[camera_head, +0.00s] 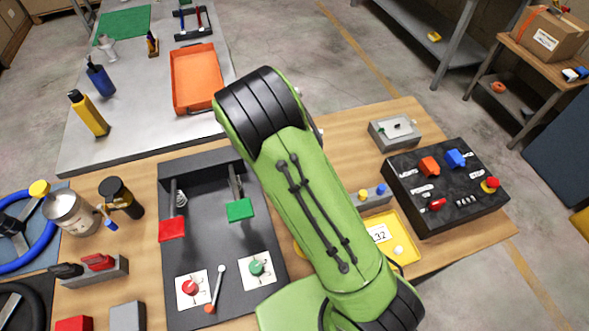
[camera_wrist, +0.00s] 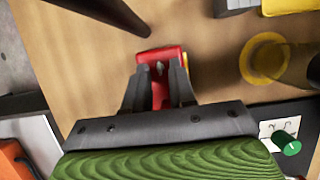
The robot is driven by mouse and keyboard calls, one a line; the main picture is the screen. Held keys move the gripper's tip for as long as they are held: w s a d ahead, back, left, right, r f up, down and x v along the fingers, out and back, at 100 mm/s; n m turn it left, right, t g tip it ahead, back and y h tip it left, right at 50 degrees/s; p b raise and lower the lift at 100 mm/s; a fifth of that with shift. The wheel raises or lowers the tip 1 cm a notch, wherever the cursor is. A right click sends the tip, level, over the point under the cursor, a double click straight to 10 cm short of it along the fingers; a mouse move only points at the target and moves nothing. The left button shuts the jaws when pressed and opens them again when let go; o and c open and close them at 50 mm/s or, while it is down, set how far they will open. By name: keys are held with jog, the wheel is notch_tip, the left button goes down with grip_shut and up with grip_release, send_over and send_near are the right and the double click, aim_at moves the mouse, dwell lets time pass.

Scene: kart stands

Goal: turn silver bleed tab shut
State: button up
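My gripper (camera_wrist: 161,82) shows in the wrist view with its two dark fingers apart. A red body (camera_wrist: 159,52) lies just beyond the fingertips and shows through the gap between them. A small silver piece (camera_wrist: 160,68) on this red body sits between the fingertips and looks like the bleed tab. Clear space seems to remain on each side of it, and I cannot tell whether a finger touches it. Its exact turn angle is too small to read. A bit of yellow shows beside the right finger. In the head view my green arm hides the gripper and the tab.
A black base holds a green knob (camera_wrist: 286,142), low right in the wrist view. A yellow ring (camera_wrist: 265,60) stands right of the fingers. The head view shows a red paddle (camera_head: 172,230), a green paddle (camera_head: 240,210), an orange tray (camera_head: 194,76) and a black switch panel (camera_head: 440,215).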

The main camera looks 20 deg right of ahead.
grip_shut()
jog(key=shift+w+m, duration=0.1)
jog(key=shift+m, duration=0.2)
jog(key=shift+m+g+p, duration=0.5)
jog(key=shift+m+p, duration=0.05)
jog(key=shift+m, duration=0.45)
jog(key=m, duration=0.1)
jog(key=m+g, duration=0.1)
jog(key=m, duration=0.1)
jog(key=shift+w+d+m+p, duration=0.15)
jog(key=shift+w+m+p, duration=0.15)
jog(key=shift+p, duration=0.1)
jog(key=m, duration=0.2)
jog(key=m+g+y, duration=0.1)
jog(key=m, duration=0.1)
jog(key=shift+w+d+y, duration=0.15)
jog(key=shift+y, duration=0.15)
jog(key=shift+d+m+g+y, duration=0.1)
jog(key=shift+m+g+y, duration=0.4)
jog(key=shift+m, duration=1.1)
